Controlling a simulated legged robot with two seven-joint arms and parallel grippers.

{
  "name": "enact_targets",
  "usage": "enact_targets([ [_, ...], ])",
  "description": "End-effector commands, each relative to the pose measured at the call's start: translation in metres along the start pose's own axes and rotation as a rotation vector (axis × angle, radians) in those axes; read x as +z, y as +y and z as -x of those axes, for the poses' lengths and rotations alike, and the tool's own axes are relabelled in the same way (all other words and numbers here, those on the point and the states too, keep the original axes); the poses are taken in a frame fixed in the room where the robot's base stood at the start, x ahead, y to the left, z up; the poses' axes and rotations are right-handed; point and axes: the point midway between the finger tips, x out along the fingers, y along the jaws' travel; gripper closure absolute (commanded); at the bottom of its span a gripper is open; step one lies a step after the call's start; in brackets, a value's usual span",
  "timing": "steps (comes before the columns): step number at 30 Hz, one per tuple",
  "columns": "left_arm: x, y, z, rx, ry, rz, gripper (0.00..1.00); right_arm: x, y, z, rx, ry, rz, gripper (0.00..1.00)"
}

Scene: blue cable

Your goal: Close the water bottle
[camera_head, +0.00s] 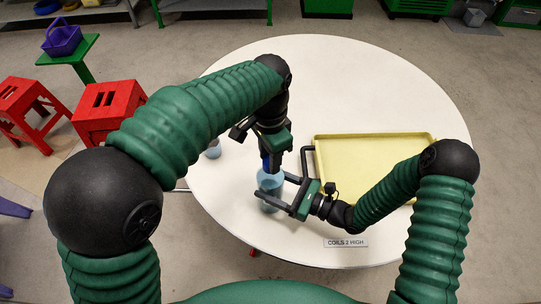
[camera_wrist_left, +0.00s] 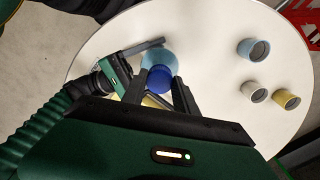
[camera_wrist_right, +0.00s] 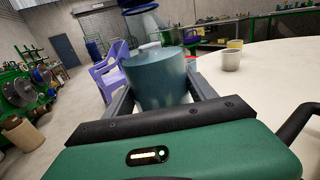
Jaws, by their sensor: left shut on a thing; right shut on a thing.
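The water bottle (camera_head: 269,184) is a translucent teal-blue cylinder, standing roughly upright near the table's front edge. My right gripper (camera_head: 284,193) comes from the right and is shut around its body; the right wrist view shows the bottle (camera_wrist_right: 158,80) between both fingers. My left gripper (camera_head: 268,158) points down over the bottle and is shut on the dark blue cap (camera_wrist_left: 159,79). In the left wrist view the cap overlaps the bottle's near part (camera_wrist_left: 160,58).
A yellow tray (camera_head: 325,138) lies on the white round table (camera_head: 330,70), right of the bottle. A light blue cup (camera_wrist_left: 254,49), a grey cup (camera_wrist_left: 253,92) and a yellow cup (camera_wrist_left: 286,99) stand apart from my grippers. The table's far part is clear.

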Motion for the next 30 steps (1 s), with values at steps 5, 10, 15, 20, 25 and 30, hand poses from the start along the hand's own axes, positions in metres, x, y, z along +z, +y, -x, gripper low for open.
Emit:
enact_targets([
  [5,-0.0003,-0.0035,-0.0001,0.0,0.001,-0.583,1.0,-0.0002,0.0005,0.0,0.001,0.0,0.001,1.0],
  [10,-0.0017,-0.0046,-0.0005,0.001,0.001,-1.165,1.0,-0.0002,0.0007,0.0,0.002,0.0,0.001,1.0],
  [15,-0.0038,-0.0049,-0.0005,-0.001,0.0,-1.754,1.0,-0.0002,0.001,0.0,0.003,0.0,0.003,1.0],
  [20,-0.0057,-0.0044,-0.0007,-0.003,-0.002,-2.301,1.0,-0.0002,0.0015,-0.0001,0.005,0.0,0.003,1.0],
  [25,-0.006,-0.0027,-0.0029,0.004,0.0,-2.677,1.0,-0.0001,0.0021,-0.0003,0.006,0.0,0.003,1.0],
  [30,-0.007,-0.0022,-0.0007,-0.004,-0.006,-2.767,1.0,-0.0001,0.0027,-0.0006,0.008,0.0,0.003,1.0],
])
